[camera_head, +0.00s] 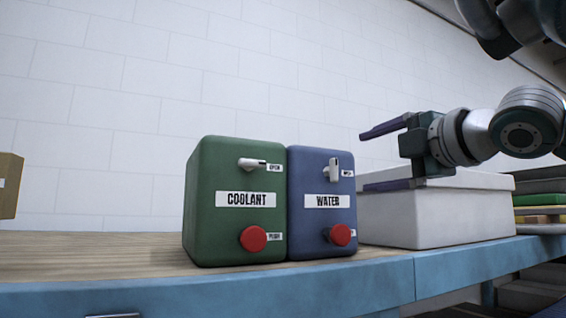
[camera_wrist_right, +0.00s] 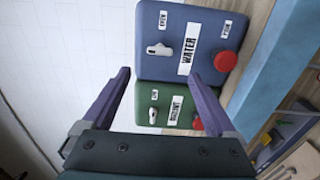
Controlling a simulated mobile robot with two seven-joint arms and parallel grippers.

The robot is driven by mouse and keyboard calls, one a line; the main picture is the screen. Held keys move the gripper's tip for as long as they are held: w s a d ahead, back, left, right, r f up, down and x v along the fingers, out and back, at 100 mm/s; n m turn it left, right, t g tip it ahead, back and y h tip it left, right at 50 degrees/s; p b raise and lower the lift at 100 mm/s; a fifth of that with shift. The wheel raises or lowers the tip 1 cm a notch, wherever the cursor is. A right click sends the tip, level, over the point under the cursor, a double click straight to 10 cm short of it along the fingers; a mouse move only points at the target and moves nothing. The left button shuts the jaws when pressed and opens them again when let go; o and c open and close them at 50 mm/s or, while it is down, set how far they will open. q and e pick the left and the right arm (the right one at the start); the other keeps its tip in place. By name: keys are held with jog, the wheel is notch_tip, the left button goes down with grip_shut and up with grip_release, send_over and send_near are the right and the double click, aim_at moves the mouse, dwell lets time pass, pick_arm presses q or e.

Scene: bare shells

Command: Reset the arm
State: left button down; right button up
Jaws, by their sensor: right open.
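My right gripper (camera_head: 375,157) is open and empty, in the air right of the blue WATER box, in front of a white bin. Its two purple fingers stand wide apart in the right wrist view (camera_wrist_right: 165,95), facing the boxes. The green COOLANT box (camera_head: 212,228) stands on the bench with a red knob and a white lever lying sideways; it also shows in the right wrist view (camera_wrist_right: 142,112). The blue WATER box (camera_head: 310,226) stands against it, with a red knob and an upright white lever; it is in the right wrist view too (camera_wrist_right: 160,67). My left gripper is not in view.
The wooden bench (camera_head: 90,255) has a blue front edge (camera_head: 220,299). The white bin (camera_head: 450,222) stands right of the WATER box. A brown box (camera_head: 10,185) is at the far left. Stacked coloured items (camera_head: 540,200) lie at the far right.

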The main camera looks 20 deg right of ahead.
jog(key=shift+s, duration=0.35)
jog(key=shift+w, duration=0.1)
